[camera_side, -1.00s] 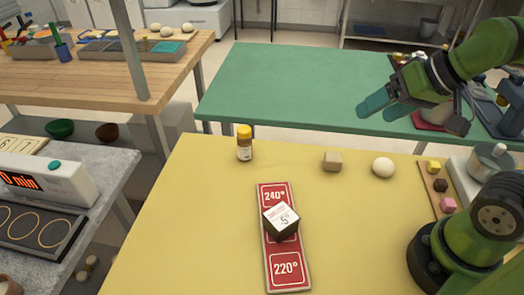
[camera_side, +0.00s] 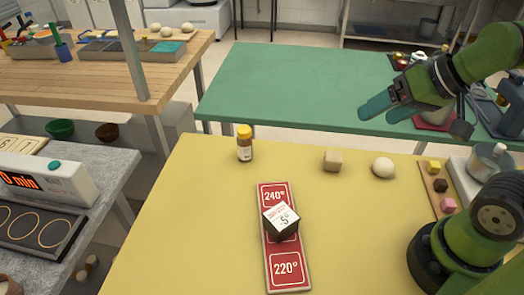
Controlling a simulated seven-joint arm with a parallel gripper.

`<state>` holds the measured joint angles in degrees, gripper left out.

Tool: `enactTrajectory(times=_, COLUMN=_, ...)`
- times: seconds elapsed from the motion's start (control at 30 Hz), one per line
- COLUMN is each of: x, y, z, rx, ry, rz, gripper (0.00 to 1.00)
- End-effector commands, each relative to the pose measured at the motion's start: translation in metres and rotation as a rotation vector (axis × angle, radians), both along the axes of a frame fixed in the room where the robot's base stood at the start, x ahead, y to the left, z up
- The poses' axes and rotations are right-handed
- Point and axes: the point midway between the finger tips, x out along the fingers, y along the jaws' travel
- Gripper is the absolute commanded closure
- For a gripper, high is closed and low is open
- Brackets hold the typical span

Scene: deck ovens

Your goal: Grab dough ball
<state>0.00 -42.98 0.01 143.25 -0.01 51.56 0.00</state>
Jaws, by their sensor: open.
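A pale, round dough ball (camera_side: 383,168) sits on the yellow table (camera_side: 190,235), toward its back right. My gripper (camera_side: 378,108) is open and empty, with teal fingertips pointing left. In the picture it appears above the dough ball, in front of the green table; its exact height and distance from the ball cannot be told. Nothing hides the dough ball.
A red temperature board (camera_side: 289,270) carries a dark die with a white top (camera_side: 281,217). A wooden strip (camera_side: 436,192) with small cubes lies right of the ball.

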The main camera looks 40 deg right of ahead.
Motion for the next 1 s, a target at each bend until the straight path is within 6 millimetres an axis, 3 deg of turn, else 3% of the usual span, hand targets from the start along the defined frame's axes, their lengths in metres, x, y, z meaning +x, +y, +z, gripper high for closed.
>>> enactTrajectory(times=0.1, x=0.0, y=0.0, z=0.0, rx=0.0, ry=0.0, rz=0.0, gripper=0.1)
enactTrajectory(times=0.37, x=0.0, y=-0.001, z=0.0, rx=0.0, ry=0.002, rz=-0.006, gripper=0.1)
enactTrajectory(times=0.47, x=0.005, y=-0.011, z=-0.01, rx=0.002, ry=0.045, rz=-0.042, gripper=0.1)
enactTrajectory(times=0.67, x=0.029, y=-0.063, z=-0.038, rx=-0.112, ry=0.24, rz=-0.023, gripper=0.1)
enactTrajectory(times=0.8, x=0.036, y=-0.112, z=-0.062, rx=-0.262, ry=0.403, rz=0.232, gripper=0.1)
enactTrajectory(times=1.0, x=0.036, y=-0.151, z=-0.077, rx=-0.387, ry=0.511, rz=0.647, gripper=0.1)
